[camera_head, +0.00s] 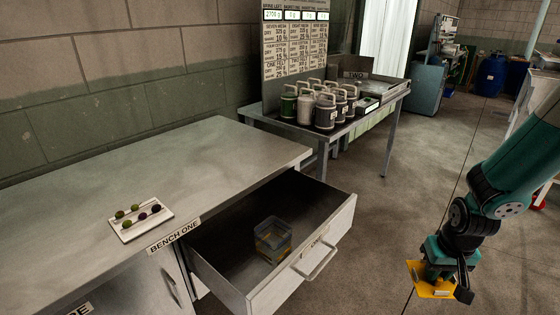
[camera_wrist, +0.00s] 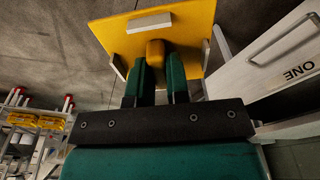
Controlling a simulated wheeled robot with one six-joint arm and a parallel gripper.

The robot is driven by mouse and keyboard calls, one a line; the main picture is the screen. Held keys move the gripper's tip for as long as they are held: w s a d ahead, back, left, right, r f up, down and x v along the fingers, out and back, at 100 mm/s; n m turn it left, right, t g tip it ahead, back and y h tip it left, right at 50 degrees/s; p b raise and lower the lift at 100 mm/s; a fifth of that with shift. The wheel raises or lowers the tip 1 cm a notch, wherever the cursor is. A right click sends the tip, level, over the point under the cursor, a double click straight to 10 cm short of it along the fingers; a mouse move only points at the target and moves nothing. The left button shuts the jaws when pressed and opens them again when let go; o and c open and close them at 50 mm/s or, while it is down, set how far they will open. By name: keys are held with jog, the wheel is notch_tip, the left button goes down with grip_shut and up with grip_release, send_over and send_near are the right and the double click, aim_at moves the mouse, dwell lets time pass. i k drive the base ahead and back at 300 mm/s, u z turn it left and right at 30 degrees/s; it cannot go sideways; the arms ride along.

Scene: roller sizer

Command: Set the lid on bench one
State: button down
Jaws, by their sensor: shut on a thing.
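The yellow lid (camera_head: 430,283) is a flat square plate, held tilted at the end of my arm. In the wrist view the lid (camera_wrist: 195,35) shows a raised yellow knob, and my gripper (camera_wrist: 156,62) is shut on that knob. In the head view my gripper (camera_head: 440,268) is at the lower right, over the floor, to the right of the open drawer. Bench one (camera_head: 190,165) is a grey metal bench at the left with a "BENCH ONE" label on its front edge.
An open drawer (camera_head: 324,206) juts out from bench one and holds a clear box (camera_head: 272,238) with yellowish contents. A white tray (camera_head: 168,220) with several olives lies on the bench top, otherwise clear. Another table (camera_head: 384,97) with several canisters stands behind.

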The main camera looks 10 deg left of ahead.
aim_at(233, 173)
jog(key=z, duration=0.5)
jog(key=i, duration=0.85)
jog(key=u, duration=0.75)
